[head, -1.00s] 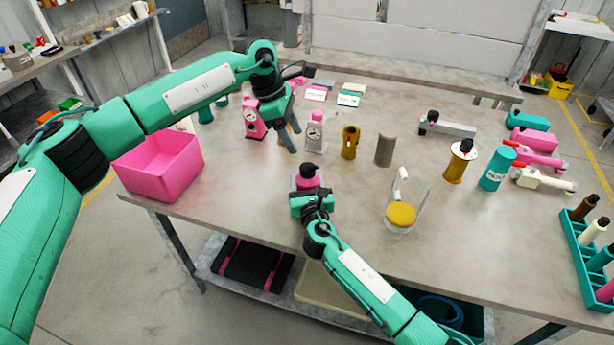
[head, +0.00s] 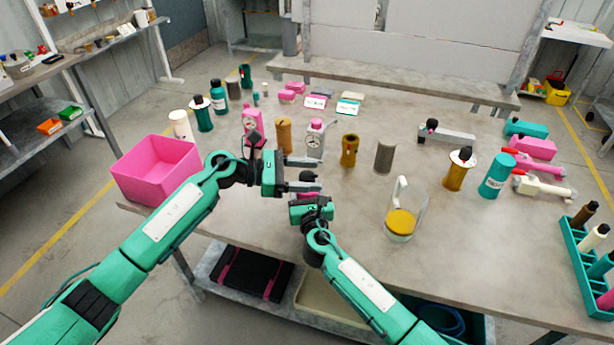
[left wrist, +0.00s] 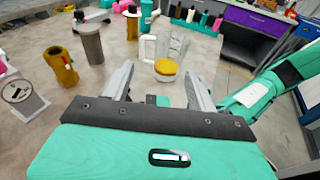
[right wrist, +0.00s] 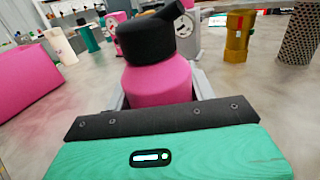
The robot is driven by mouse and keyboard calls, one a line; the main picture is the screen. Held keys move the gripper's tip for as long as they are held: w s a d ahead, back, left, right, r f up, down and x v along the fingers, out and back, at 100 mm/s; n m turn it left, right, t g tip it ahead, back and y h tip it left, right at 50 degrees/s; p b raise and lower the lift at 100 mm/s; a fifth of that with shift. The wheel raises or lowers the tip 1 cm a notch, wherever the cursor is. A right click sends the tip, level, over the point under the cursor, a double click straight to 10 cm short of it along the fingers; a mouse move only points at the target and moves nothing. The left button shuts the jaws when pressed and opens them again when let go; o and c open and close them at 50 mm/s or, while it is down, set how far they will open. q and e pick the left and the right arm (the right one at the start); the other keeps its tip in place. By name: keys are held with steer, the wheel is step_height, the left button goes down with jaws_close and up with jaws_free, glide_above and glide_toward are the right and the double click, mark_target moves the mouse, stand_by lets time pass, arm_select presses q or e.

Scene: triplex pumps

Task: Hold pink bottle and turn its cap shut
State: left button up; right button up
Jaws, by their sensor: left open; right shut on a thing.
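The pink bottle (right wrist: 160,82) with its black spouted cap (right wrist: 150,38) stands upright in the right wrist view. My right gripper (head: 308,201) is shut on its body. In the head view only a little of the pink bottle (head: 304,194) shows between the grippers. My left gripper (head: 319,174) is open, its fingers pointing right. In the head view the black cap (head: 307,177) shows between these fingers; I cannot tell whether they are level with it or above it. The left wrist view shows the open fingers (left wrist: 160,82) but no clear bottle.
A pink bin (head: 155,172) stands at the table's left edge. A clear jug with yellow contents (head: 401,222) stands to the right. Behind the grippers are a brown cylinder (head: 284,136), a pink-topped gauge bottle (head: 315,140) and an ochre part (head: 349,150).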

mark_target(300, 179)
arm_select(q)
steer(key=a+f+n+t, duration=0.5)
steer(key=a+f+t, duration=0.15)
steer(key=a, duration=0.35)
steer(key=x, duration=0.7)
steer(key=r+x, duration=0.1)
steer(key=x, duration=0.3)
steer(key=shift+w+d, duration=0.15)
steer(key=shift+w, duration=0.05)
steer(key=c, duration=1)
